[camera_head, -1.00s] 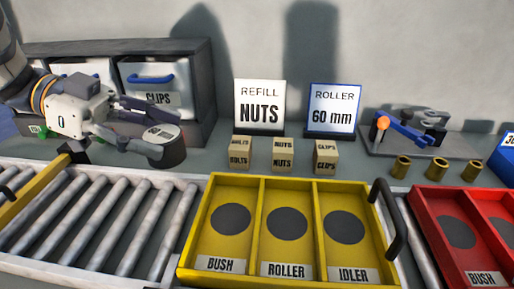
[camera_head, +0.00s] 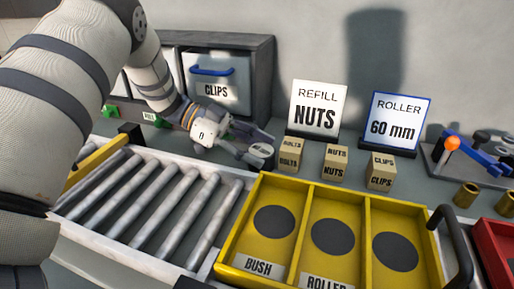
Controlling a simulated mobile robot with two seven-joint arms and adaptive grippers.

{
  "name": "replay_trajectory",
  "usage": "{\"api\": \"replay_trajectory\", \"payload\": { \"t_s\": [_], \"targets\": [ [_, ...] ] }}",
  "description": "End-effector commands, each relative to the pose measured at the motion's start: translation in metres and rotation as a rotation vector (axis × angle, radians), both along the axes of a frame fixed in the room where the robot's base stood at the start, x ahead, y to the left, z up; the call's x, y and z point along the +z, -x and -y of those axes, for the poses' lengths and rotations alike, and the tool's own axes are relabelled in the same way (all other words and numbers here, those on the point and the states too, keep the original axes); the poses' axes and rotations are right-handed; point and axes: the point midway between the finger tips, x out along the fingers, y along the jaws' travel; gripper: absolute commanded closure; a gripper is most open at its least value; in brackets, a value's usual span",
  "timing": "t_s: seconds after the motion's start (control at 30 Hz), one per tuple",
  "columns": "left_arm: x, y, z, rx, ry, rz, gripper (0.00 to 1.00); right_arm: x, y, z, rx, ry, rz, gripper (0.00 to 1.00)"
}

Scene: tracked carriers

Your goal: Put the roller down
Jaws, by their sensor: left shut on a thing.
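My left gripper (camera_head: 248,146) is shut on a short dark grey roller (camera_head: 262,152) with a pale label on top, too small to read surely. The roller is upright, just left of the nearest small block, over the grey counter strip behind the conveyor. I cannot tell whether its base touches the counter. The yellow tray (camera_head: 301,221) has compartments marked BUSH and ROLLER and a third whose label is cut off. Each shows an uncovered dark disc. A sign (camera_head: 395,122) reads ROLLER 60 mm. My right gripper is not in view.
Small tan blocks (camera_head: 335,163) stand in front of the REFILL NUTS sign (camera_head: 317,108). The roller conveyor (camera_head: 160,205) lies left of the tray. A CLIPS bin (camera_head: 218,88) stands behind. Brass bushes (camera_head: 466,194) and a red tray (camera_head: 492,252) are at the right.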

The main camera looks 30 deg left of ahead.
Motion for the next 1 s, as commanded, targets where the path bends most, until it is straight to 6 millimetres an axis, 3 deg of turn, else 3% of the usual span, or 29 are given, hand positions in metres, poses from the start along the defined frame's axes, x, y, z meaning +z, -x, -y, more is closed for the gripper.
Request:
{"api": "replay_trajectory", "payload": {
  "t_s": [0.17,0.2,0.3,0.63,1.0],
  "targets": [
    [-0.001,0.0,0.0,-0.001,0.001,0.002,0.89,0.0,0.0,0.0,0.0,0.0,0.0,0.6],
    [-0.002,0.0,0.0,-0.001,0.0,0.002,0.49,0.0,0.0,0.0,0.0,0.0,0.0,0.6],
    [-0.001,0.0,0.0,0.0,0.001,0.004,0.31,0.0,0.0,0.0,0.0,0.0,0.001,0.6],
    [0.004,0.0,0.0,-0.001,0.001,0.005,0.31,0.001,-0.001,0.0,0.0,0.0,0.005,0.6],
    [0.036,0.023,-0.081,0.002,-0.002,0.003,0.31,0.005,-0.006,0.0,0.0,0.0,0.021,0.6]
  ]
}}
